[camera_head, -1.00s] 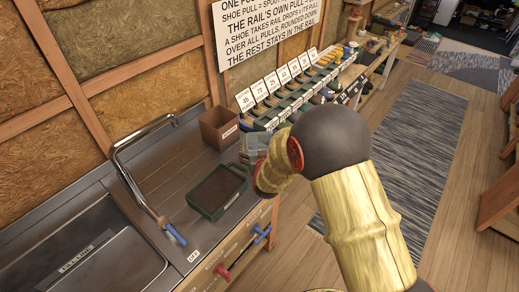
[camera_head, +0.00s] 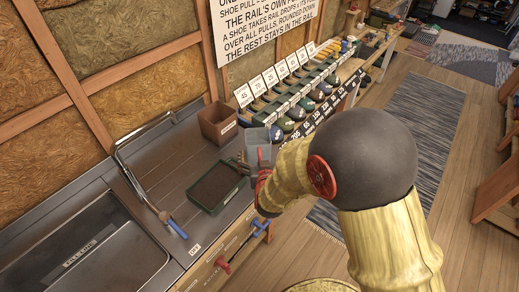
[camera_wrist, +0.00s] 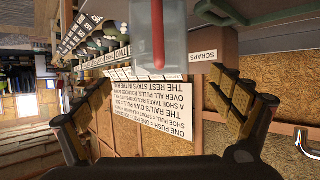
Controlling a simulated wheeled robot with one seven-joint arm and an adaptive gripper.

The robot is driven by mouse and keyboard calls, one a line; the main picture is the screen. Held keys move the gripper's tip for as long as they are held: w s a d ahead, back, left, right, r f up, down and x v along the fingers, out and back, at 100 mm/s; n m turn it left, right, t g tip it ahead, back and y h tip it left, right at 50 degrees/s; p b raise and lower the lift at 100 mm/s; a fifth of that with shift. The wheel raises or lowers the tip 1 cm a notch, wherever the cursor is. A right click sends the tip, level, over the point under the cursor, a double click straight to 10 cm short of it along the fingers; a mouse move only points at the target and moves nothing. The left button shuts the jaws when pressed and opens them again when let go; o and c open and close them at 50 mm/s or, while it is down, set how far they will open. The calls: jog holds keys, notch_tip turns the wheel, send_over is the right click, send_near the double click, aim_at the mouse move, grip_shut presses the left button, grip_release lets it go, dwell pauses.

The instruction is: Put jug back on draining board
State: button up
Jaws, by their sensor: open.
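A clear, greyish jug (camera_head: 259,142) is near the front right edge of the steel draining board (camera_head: 160,165). In the wrist view the jug (camera_wrist: 143,30) is at the top centre, with a red upright strip on it. Its base is cut off there, so I cannot tell exactly what it rests on. My gripper (camera_wrist: 160,88) is open, its two fingers wide apart at left and right below the jug in that picture. The jug is not clasped. In the head view my wrist and arm hide most of my gripper.
A green-rimmed tray (camera_head: 217,208) lies left of the jug. A brown scraps box (camera_head: 218,122) stands behind it. The sink (camera_head: 90,265) and tap (camera_head: 135,180) are at left. A row of bins (camera_head: 300,100) runs along the wall to the right.

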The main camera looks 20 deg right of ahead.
jog(key=shift+s+r, duration=0.2)
jog(key=shift+s, duration=0.2)
jog(key=s+a+r+n+g+y, duration=0.1)
jog(key=s+r+g, duration=0.15)
jog(key=r, duration=0.35)
jog(key=s+a+r+g+y, duration=0.1)
jog(key=s+a+r+y, duration=0.1)
jog(key=s+r, duration=0.3)
jog(key=s+d+r+g, duration=0.1)
jog(key=s+r, duration=0.2)
jog(key=s, duration=0.4)
jog(key=s+d+r+g, duration=0.1)
jog(key=s+d+r, duration=0.1)
jog(key=s, duration=0.5)
jog(key=s+d+r+g+h, duration=0.1)
jog(key=s+d+r+g, duration=0.1)
jog(key=s+r, duration=0.2)
jog(key=s, duration=0.3)
jog(key=shift+s+n, duration=0.35)
jog(key=shift+n, duration=0.05)
